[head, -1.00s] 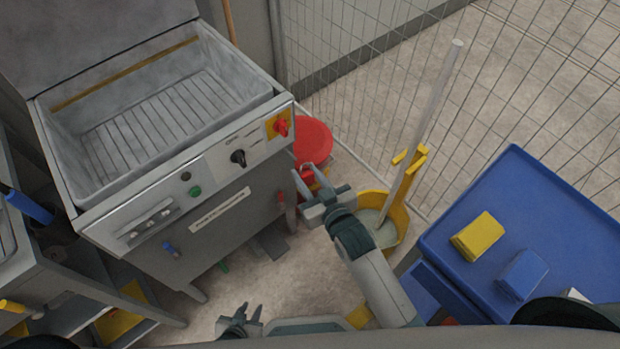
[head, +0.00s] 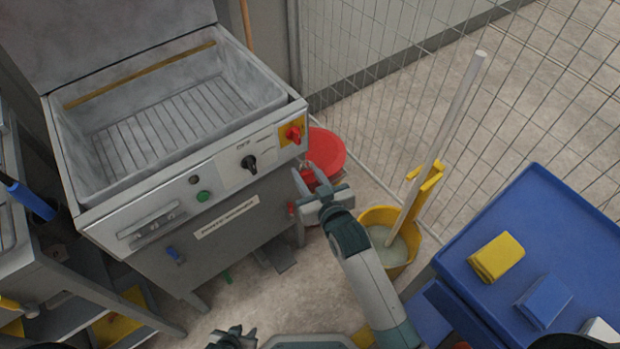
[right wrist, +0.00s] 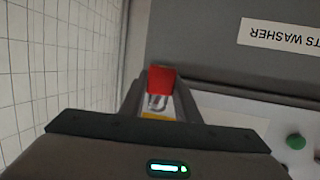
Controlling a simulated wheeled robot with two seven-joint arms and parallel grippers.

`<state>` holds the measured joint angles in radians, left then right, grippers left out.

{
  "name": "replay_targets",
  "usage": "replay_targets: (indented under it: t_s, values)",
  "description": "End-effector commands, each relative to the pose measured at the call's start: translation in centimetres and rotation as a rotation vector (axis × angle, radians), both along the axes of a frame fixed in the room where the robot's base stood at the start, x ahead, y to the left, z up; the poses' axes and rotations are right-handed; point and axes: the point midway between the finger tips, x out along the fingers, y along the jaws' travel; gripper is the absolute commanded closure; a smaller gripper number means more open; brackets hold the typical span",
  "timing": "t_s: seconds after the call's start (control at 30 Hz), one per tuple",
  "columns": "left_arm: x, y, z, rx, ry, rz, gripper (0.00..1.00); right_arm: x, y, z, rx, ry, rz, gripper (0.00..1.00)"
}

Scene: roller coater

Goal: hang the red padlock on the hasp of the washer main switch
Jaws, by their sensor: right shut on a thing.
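The red padlock (right wrist: 162,80) is between the fingers of my right gripper (right wrist: 158,98) in the right wrist view, its metal shackle pointing down in the picture. In the head view my right gripper (head: 308,182) is shut on it, in front of the washer's right end; the padlock is hard to make out against the red lid. The washer main switch (head: 293,133) is a red knob on a yellow plate at the panel's right end, above and left of this gripper. I cannot make out the hasp. My left gripper (head: 232,337) is low at the bottom edge, partly cut off, its fingers apart and empty.
A red round lid (head: 327,150) stands behind my right gripper. A yellow mop bucket (head: 388,252) with an upright handle is to its right. A wire fence (head: 400,80) runs behind.

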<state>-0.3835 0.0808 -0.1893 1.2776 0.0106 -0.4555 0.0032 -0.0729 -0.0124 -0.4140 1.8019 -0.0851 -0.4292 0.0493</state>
Motion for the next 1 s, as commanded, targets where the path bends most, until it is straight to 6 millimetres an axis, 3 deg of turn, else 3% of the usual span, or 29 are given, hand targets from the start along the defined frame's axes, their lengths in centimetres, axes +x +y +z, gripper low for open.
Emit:
replay_targets:
  t_s: [0.33,1.0]
  values:
    - [-0.3,0.3,-0.2,0.006,0.021,0.003,0.71,1.1,0.8,-0.6,0.0,0.0,-0.001,0.94]
    - [0.0,-0.1,0.0,-0.001,-0.003,0.001,0.71,1.4,1.0,-0.8,0.0,-0.001,0.0,0.94]
